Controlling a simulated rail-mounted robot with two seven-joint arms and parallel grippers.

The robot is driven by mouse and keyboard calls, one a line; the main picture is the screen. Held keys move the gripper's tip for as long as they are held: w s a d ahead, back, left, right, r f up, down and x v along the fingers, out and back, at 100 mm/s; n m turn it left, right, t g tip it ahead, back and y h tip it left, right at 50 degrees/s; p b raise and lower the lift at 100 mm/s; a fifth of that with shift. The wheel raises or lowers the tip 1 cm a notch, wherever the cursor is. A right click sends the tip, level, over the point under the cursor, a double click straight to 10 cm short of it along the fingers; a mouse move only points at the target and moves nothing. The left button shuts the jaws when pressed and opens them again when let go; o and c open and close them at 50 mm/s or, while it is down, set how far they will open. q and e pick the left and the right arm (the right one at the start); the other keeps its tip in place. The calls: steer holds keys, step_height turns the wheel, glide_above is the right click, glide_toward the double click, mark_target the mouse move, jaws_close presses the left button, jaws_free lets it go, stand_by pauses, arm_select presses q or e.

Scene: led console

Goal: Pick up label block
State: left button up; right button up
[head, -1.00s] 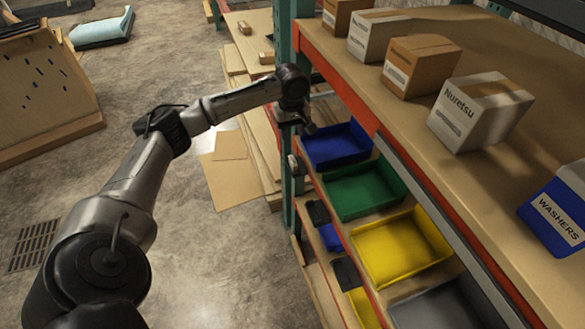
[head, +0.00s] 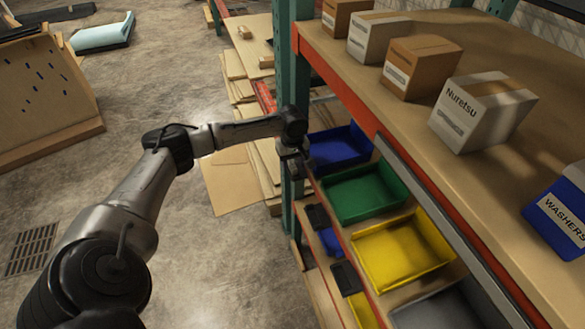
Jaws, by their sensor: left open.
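My left gripper (head: 297,165) is small and dark in the head view, beside the green rack post at the left end of the bins. It is open, with nothing visible in it. A blue and white block labelled WASHERS (head: 562,215) sits on the shelf top at the right edge, partly cut off by the frame. It is far to the right of my left gripper. I cannot tell for certain whether it is the label block. My right gripper is not in view.
Blue (head: 340,147), green (head: 365,193) and yellow (head: 402,252) bins line the shelf below the wooden top (head: 430,115). Several cartons stand on that top, including a white Nuretsu box (head: 480,115). Dark small boxes (head: 318,216) sit lower.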

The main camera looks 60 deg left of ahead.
arm_select(q)
steer(key=shift+f, duration=0.45)
steer(key=shift+c, duration=0.3)
jaws_close()
